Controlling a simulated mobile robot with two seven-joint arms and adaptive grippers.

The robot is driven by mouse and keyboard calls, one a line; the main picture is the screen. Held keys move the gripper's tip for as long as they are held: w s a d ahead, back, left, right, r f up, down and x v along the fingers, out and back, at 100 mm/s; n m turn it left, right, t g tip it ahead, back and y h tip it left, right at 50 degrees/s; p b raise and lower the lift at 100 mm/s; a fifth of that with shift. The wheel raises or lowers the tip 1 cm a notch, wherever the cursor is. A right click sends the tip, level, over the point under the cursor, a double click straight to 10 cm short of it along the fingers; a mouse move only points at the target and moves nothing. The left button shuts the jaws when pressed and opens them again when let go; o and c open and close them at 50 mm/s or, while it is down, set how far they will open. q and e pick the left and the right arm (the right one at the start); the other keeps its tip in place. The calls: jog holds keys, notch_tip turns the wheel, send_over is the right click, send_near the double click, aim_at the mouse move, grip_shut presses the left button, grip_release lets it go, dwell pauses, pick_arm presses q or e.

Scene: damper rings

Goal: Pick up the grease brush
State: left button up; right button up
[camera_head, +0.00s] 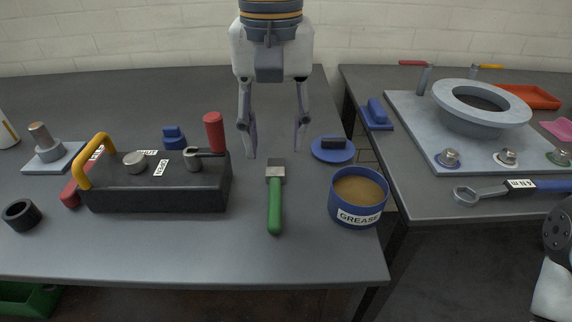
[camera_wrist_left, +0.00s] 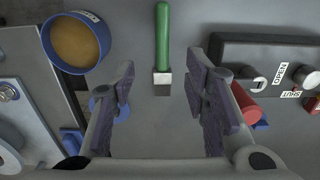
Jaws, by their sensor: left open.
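The grease brush (camera_head: 275,205) lies on the left table, its green handle toward the front edge and its metal ferrule and dark bristles toward the back. It also shows in the left wrist view (camera_wrist_left: 162,45), with its bristle end near the gap between the fingers. My left gripper (camera_head: 275,152) hangs pointing down with its fingers apart, above the bristle end of the brush. In the left wrist view the left gripper (camera_wrist_left: 165,85) is open and empty. Part of my right arm shows at the right edge of the head view, but its gripper is not visible.
A blue tub of grease (camera_head: 358,212) stands right of the brush, with a blue lid (camera_head: 333,150) behind it. A second table (camera_head: 430,190) lies right, across a gap.

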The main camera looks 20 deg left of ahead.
aim_at(275, 200)
pick_arm(q)
jog(key=f, duration=0.6)
jog(key=f+b, duration=0.1)
jog(key=f, duration=0.5)
jog(key=shift+s+a+b, duration=0.15)
jog(key=shift+s+b, duration=0.05)
jog(key=shift+b, duration=0.1)
jog(key=shift+r, duration=0.15)
grip_shut()
pick_arm(e)
jog(key=shift+s+f+g, duration=0.4)
jog(key=shift+s+f, duration=0.6)
jog(key=shift+s, duration=0.15)
